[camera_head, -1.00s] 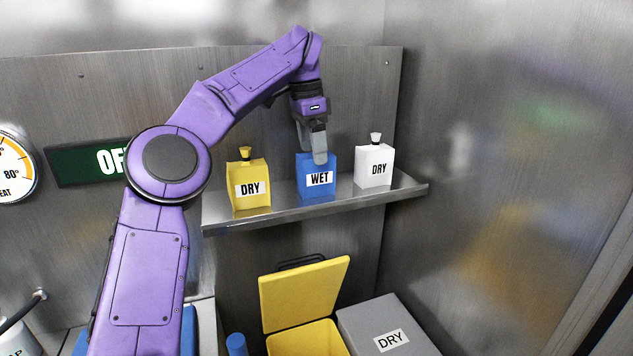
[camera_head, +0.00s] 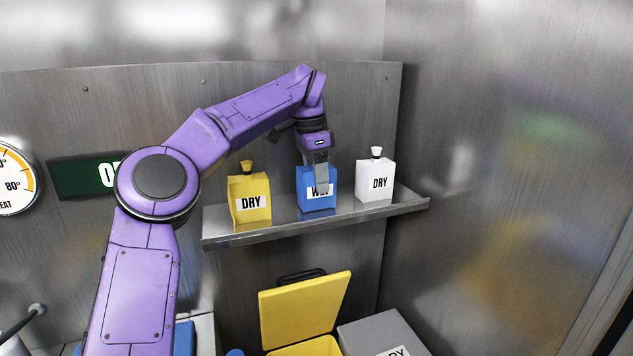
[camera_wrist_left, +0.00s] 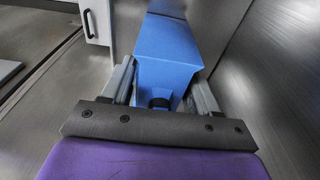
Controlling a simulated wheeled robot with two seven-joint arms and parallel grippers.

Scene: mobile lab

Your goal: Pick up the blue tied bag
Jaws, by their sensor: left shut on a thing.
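The blue bag (camera_head: 317,203) with a partly covered "WET" label stands upright on the metal shelf (camera_head: 330,224), between a yellow and a white bag. My left gripper (camera_head: 321,183) comes down from above and is shut on the blue bag. Its fingers hide the bag's tied top and part of the label in the head view. In the left wrist view, the blue bag (camera_wrist_left: 167,55) sits between the two grey fingers (camera_wrist_left: 160,95), with a dark tie near the palm. My right gripper is not in view.
A yellow "DRY" bag (camera_head: 249,194) stands left of the blue one, and a white "DRY" bag (camera_head: 375,184) stands right. Below the shelf are an open yellow bin (camera_head: 304,312) and a grey "DRY" box (camera_head: 381,333). The shelf's right end is clear.

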